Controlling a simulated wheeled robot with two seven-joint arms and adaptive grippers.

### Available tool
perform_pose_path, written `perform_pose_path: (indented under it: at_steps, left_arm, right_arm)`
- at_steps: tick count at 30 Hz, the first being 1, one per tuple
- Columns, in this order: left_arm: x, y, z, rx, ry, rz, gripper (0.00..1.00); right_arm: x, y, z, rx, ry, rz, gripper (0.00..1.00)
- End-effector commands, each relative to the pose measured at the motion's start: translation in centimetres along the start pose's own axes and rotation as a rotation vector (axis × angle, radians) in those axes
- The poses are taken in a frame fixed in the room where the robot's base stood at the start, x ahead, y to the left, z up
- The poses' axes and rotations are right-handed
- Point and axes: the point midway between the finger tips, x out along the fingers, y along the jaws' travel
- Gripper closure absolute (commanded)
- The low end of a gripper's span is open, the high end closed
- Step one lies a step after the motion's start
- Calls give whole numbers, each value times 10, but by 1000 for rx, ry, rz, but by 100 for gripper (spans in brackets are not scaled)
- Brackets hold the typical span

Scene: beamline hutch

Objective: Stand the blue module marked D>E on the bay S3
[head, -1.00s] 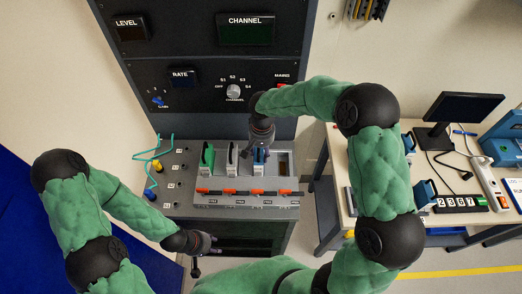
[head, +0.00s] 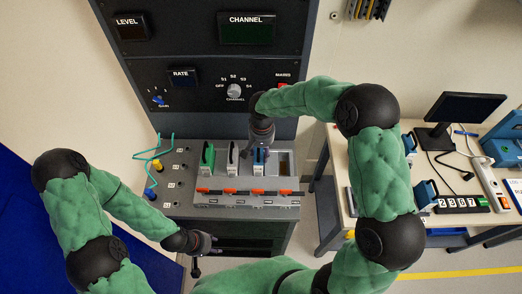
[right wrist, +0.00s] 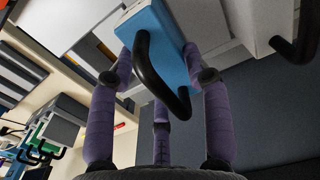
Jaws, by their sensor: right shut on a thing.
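The blue module (head: 258,160) stands upright in the third bay from the left of the grey bay rack (head: 225,204). It also shows in the right wrist view as a blue block (right wrist: 160,35) with a black handle. Its marking cannot be read. My right gripper (head: 259,149) is above it, and in the right wrist view its fingers (right wrist: 160,75) are shut on the module around the handle. My left gripper (head: 202,249) is low at the front left of the rack, apart from it; whether it is open or shut is unclear.
A green module (head: 208,158) and a white module (head: 232,158) stand in the bays to the left. Orange latches (head: 244,192) line the rack front. Teal cables (head: 153,153) stand at left. A side table (head: 338,190) is at right.

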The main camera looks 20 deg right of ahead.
Motion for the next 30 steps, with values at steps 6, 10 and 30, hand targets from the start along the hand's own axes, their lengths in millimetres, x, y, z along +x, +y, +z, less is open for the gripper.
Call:
perform_pose_path:
  at_steps: [6, 10, 30]
  left_arm:
    - [2, -1, 0, 0, 0, 0, 60]
    - [2, -1, 0, 0, 0, 0, 60]
    - [5, -2, 0, 0, 0, 0, 60]
  right_arm:
    - [2, 0, -1, 0, 2, -1, 100]
    - [3, 0, -1, 0, 2, -1, 100]
    - [7, 0, -1, 0, 2, -1, 24]
